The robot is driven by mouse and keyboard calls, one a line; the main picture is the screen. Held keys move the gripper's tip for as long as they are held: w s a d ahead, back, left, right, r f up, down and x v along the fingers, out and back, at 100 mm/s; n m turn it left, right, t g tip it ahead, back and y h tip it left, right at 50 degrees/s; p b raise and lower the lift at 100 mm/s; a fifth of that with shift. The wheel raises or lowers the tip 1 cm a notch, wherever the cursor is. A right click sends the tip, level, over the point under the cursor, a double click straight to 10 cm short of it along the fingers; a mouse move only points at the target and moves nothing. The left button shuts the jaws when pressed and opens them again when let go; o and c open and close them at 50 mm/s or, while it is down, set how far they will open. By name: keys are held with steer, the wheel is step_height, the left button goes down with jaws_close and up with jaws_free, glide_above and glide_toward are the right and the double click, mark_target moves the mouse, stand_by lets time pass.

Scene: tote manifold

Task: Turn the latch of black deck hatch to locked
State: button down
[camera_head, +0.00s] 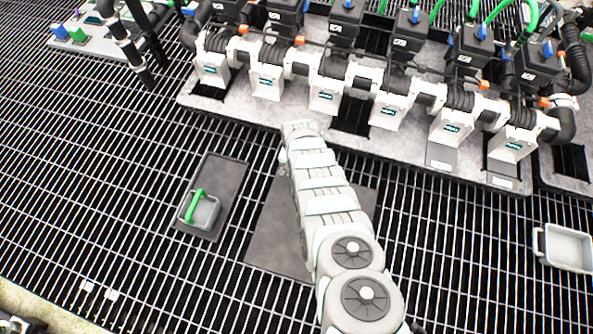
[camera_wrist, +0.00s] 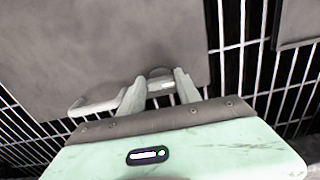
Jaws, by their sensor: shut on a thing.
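The deck hatch is a flat dark grey panel (camera_head: 270,235) set in the grating, partly covered by my arm in the head view. In the wrist view the panel (camera_wrist: 110,45) fills the upper left. A pale, bent latch handle (camera_wrist: 93,106) lies at its lower edge and runs behind my left finger. A small rounded grey piece shows between the fingers, and I cannot tell if it belongs to the latch. My gripper (camera_wrist: 160,80) is shut on the latch, fingers on either side. In the head view the gripper is hidden by my arm. Any lock marking is not visible.
A second dark plate (camera_head: 226,175) to the left carries a grey tote (camera_head: 203,214) with a green handle. Another grey tote (camera_head: 568,248) is at the right. A row of white and black manifold units (camera_head: 330,95) stands behind my arm. Open grating lies around.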

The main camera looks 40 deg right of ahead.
steer(key=shift+n, duration=0.3)
steer(key=c, duration=0.8)
jaws_free()
steer(key=shift+c, duration=0.2)
step_height(320, 180, up, 11)
steer(key=p, duration=0.8)
steer(key=shift+f, duration=0.1)
